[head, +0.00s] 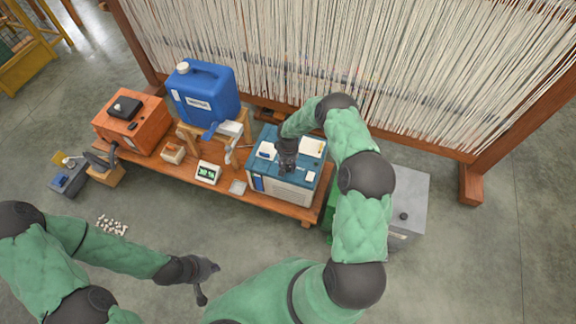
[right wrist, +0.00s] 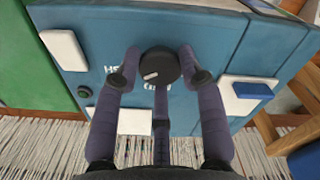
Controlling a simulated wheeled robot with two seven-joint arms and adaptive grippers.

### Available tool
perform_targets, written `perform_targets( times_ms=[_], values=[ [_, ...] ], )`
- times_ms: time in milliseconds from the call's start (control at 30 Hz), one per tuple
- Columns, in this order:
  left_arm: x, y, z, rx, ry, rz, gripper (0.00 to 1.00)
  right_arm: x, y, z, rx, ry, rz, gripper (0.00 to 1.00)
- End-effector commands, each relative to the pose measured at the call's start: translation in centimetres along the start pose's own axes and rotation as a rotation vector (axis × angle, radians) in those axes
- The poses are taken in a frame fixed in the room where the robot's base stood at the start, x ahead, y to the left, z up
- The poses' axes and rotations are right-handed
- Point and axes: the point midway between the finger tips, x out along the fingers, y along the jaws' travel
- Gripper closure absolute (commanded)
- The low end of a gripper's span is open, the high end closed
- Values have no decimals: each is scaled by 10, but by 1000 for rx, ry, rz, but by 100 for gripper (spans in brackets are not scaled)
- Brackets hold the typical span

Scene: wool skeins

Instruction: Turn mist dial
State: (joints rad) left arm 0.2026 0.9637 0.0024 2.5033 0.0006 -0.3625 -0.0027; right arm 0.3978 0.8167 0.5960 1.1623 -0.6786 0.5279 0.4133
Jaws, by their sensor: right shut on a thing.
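The mist dial (right wrist: 158,66) is a round black knob with a short pale mark, on the blue top of a box-shaped machine (head: 258,186). My right gripper (right wrist: 160,72) is shut on the dial, with fingertips on its left and right sides and another finger below it. In the head view my right gripper (head: 287,165) comes down onto the machine's top and hides the dial. White lettering beside the dial is partly covered by the fingers. My left gripper (head: 207,284) is open and empty over the floor, away from the table.
The low wooden table (head: 222,187) also holds a blue canister (head: 205,95), an orange case (head: 131,128) and a small green-lit display (head: 208,172). A large loom (head: 350,60) stands behind. A grey box (head: 408,190) stands at the right.

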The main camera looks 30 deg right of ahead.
Motion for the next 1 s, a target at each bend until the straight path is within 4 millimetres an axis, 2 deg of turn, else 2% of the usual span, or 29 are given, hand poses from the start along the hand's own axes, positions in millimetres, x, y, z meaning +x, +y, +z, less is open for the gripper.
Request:
perform_targets(
  times_ms=[133, 167, 200, 233, 533, 667, 767, 1000],
  values=[
    [0, 0, 0, 0, 0, 0, 100, 0, -1, 0, 1, 0, -1, 92],
    [0, 0, 0, 0, 0, 0, 100, 0, -1, 0, 1, 0, -1, 51],
    [0, 0, 0, 0, 0, 0, 100, 0, -1, 0, 1, 0, -1, 40],
    [0, 0, 0, 0, 0, 0, 100, 0, -1, 0, 0, 0, -1, 36],
    [0, 0, 0, 0, 0, 0, 100, 0, 0, 0, -1, 0, 0, 36],
    [0, 0, 0, 0, 0, 0, 100, -7, 0, -1, 0, 2, 0, 36],
    [0, 0, 0, 0, 0, 0, 100, -19, 0, -1, -1, 2, 1, 36],
    [0, 0, 0, 0, 0, 0, 100, -66, 0, -1, -1, 4, 0, 36]
  ],
)
